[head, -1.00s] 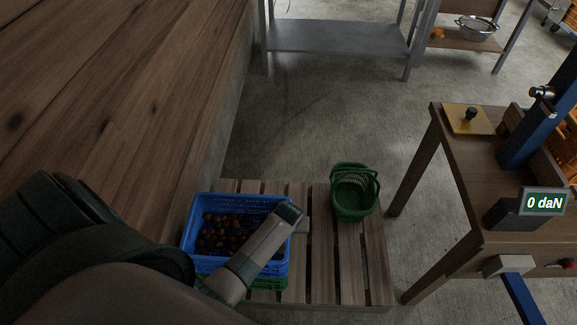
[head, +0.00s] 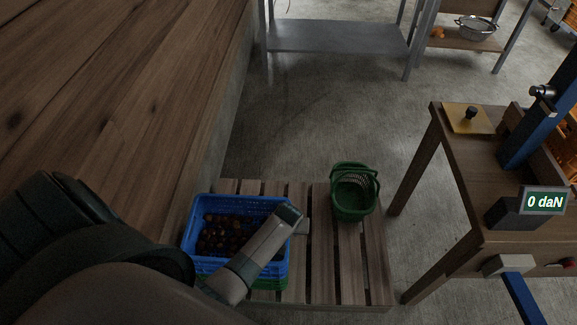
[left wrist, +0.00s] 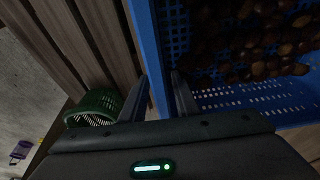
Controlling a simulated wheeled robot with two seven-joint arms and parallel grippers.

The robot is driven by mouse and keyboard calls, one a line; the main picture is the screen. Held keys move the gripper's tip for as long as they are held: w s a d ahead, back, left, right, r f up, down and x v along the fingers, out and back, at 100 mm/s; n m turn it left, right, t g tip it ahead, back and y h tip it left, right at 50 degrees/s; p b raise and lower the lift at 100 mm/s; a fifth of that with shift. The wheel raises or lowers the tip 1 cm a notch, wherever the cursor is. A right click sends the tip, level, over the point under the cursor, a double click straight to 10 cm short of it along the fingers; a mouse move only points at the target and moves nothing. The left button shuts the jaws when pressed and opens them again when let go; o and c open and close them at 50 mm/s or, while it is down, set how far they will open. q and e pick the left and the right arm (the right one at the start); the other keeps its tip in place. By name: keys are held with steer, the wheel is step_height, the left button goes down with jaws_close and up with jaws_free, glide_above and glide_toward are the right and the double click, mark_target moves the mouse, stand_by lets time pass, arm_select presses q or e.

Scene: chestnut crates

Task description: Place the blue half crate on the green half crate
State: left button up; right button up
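The blue half crate (head: 284,262), filled with chestnuts, stands level on the left of a pallet. Green crate (head: 270,284) shows under its lower front edge, so the blue crate appears stacked on the green half crate. In the left wrist view, the fingers of my left gripper (left wrist: 160,90) straddle one wall of the blue crate (left wrist: 143,30), one on each side. I cannot tell whether they press on it. In the head view my left arm lies over the crate's right side and the fingertips are hidden. My right gripper is not in view.
A green basket (head: 352,207) stands on the pallet (head: 318,275), right of the crates. A wooden table (head: 470,190) with a blue press and a display is at right. A large wooden surface (head: 110,90) flanks the left. A metal shelf (head: 335,38) stands behind open floor.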

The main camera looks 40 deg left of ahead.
arm_select(q)
steer(key=shift+r, duration=0.15)
